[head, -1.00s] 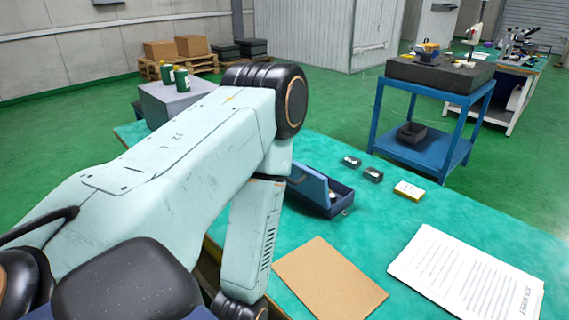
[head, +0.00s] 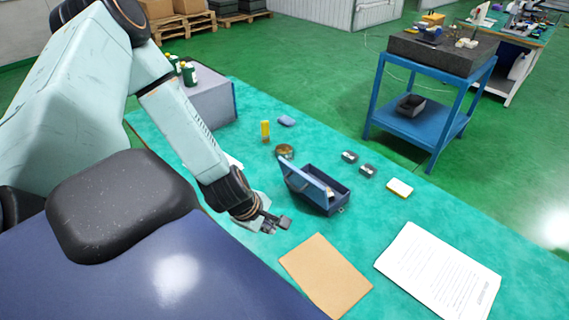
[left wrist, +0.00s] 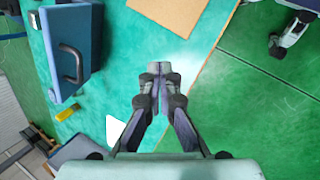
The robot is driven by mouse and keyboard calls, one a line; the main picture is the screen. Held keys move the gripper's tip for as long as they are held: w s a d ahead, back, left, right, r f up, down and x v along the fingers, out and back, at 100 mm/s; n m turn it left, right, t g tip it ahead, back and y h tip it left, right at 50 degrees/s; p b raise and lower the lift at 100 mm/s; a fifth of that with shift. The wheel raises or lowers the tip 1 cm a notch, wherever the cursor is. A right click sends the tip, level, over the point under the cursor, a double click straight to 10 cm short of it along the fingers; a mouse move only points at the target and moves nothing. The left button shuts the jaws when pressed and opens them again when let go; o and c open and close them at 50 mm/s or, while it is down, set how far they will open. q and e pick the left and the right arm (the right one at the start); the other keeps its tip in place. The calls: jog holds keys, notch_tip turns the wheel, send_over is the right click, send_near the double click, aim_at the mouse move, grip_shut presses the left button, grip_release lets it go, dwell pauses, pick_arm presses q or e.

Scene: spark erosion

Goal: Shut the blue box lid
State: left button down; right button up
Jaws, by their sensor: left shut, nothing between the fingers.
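The blue box (head: 330,205) stands on the green bench top, open, with a small light item inside. Its blue lid (head: 305,181) is raised on the box's left side and leans outward, with a dark handle on its outer face. The lid also shows in the left wrist view (left wrist: 72,40), at the upper left with its handle. My left gripper (head: 275,222) is shut and empty, to the lower left of the box and apart from it. Its closed fingers (left wrist: 160,82) are in the middle of the left wrist view. My right gripper is not in view.
A brown sheet (head: 325,275) and a printed white paper (head: 440,275) lie in front of the box. Two small dark blocks (head: 358,163), a yellow-and-white box (head: 399,188), a round brown tin (head: 284,151) and a yellow item (head: 265,131) lie around it. A grey block (head: 210,100) stands at the back left.

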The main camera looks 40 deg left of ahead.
pick_arm(q)
jog(key=w+a+r+n+t+p, duration=0.1)
jog(key=w+a+r+n+t, duration=0.2)
jog(key=a+n, duration=0.8)
jog(key=w+d+f+n+b, duration=0.3)
jog(key=w+f+b, duration=0.3)
jog(key=w+b, duration=0.5)
jog(key=shift+d+f+b, duration=0.35)
jog(key=shift+d+b, duration=0.25)
jog(key=shift+b, duration=1.8)
jog(key=shift+w+a, duration=0.15)
